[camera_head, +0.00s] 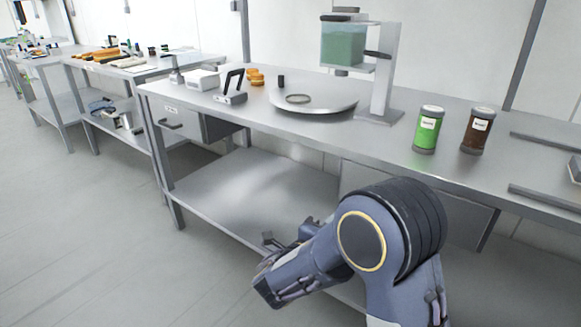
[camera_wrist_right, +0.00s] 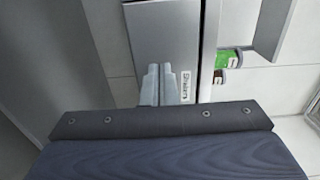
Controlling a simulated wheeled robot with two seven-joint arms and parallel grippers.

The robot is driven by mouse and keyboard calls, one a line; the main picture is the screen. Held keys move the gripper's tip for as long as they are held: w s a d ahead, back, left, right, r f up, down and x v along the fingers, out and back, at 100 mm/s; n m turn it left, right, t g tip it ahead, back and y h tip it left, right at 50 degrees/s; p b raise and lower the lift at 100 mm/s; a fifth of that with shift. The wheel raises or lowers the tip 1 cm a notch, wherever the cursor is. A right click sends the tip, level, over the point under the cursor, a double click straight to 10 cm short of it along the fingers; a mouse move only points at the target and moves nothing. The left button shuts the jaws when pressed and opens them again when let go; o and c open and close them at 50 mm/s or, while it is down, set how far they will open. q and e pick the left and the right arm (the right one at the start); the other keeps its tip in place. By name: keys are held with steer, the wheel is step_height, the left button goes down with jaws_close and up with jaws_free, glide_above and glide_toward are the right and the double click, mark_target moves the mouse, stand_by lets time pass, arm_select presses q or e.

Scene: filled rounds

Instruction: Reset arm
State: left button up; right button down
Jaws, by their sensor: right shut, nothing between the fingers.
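My right arm (camera_head: 365,240) reaches in from the lower right of the head view, folded in front of the steel workbench. Its gripper (camera_head: 275,243) is below the tabletop level, by the lower shelf, partly hidden behind the wrist. In the right wrist view the two fingers (camera_wrist_right: 161,84) are together with nothing between them. They appear in front of a grey panel (camera_wrist_right: 160,35) with a small label (camera_wrist_right: 185,85). My left gripper is not in view.
The bench (camera_head: 300,125) carries a green jar (camera_head: 427,130), a brown jar (camera_head: 476,130), a dispenser with a green-filled tank (camera_head: 343,45) and a round plate (camera_head: 335,98). The lower shelf (camera_head: 250,185) looks bare. Open floor (camera_head: 80,240) lies at left.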

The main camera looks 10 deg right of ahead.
steer(key=s+d+f+m+g+y, duration=0.35)
steer(key=s+d+m+g, duration=0.65)
steer(key=s+m, duration=0.6)
steer(key=s+a+f+m+y, duration=0.1)
steer(key=s+a+m+y, duration=0.4)
steer(key=m, duration=0.5)
steer(key=s+a+m+y, duration=0.3)
steer(key=s+m+y, duration=0.35)
steer(key=m, duration=0.45)
steer(key=s+a+r+m+t+y, duration=0.2)
steer(key=a+r+m+t+y, duration=0.15)
steer(key=m, duration=0.45)
step_height(320, 180, up, 22)
steer(key=a+p, duration=0.1)
steer(key=p, duration=2.1)
steer(key=shift+w+f+m+h, duration=0.2)
steer(key=shift+m+h, duration=0.1)
steer(key=shift+h, duration=0.15)
steer(key=shift+f+t, duration=0.1)
steer(key=shift+t, duration=0.15)
